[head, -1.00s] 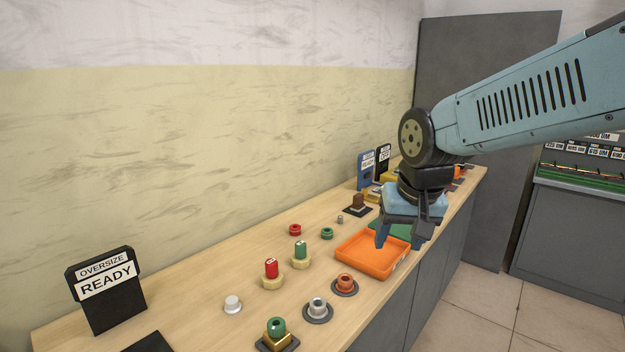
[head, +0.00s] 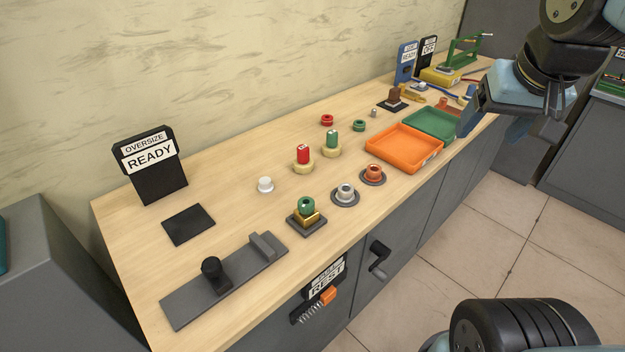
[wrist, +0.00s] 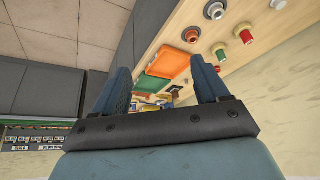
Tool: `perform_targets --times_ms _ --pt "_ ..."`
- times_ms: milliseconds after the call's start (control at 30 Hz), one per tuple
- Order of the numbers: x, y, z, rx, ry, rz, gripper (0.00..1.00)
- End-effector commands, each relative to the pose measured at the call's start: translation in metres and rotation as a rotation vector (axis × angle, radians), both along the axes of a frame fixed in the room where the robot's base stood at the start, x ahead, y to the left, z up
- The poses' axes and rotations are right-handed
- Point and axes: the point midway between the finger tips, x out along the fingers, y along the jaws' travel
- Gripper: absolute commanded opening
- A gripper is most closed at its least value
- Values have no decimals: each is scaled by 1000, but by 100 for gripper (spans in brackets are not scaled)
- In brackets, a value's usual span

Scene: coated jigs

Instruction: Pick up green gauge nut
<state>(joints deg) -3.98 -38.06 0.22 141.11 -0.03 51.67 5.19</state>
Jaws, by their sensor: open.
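Several green pieces stand on the wooden bench in the head view, and I cannot tell for sure which is the gauge nut. A green ring-shaped nut (head: 306,204) sits on a brass block on a dark square base near the front edge. A small green ring (head: 359,126) lies farther back, beside a red ring (head: 327,120). A green cylinder (head: 332,138) stands upright in a pale collar. My gripper (head: 492,128) is at the right, by the bench's front edge near the green tray, apart from all these. In the wrist view my gripper (wrist: 162,78) is open and empty.
An orange tray (head: 402,164) and a green tray (head: 455,123) lie between my gripper and the green pieces. A red cylinder (head: 303,154), a silver bushing (head: 346,193) and an orange bushing (head: 373,174) stand nearby. A black sign (head: 150,165) stands left.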

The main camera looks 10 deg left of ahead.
Motion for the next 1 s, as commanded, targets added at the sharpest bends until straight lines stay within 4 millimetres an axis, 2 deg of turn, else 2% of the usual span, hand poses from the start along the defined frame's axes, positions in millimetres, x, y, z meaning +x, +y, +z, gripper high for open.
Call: perform_targets --times_ms 200,367,500,733,900,1000 --pt "41 48 -11 44 105 -11 74" --pt "65 89 -24 62 180 -29 74" --pt "81 129 -39 66 243 -47 74" --pt "97 201 -73 51 342 -85 74" --pt "99 251 -101 28 400 -114 74" --pt "97 273 -114 15 423 -127 74"
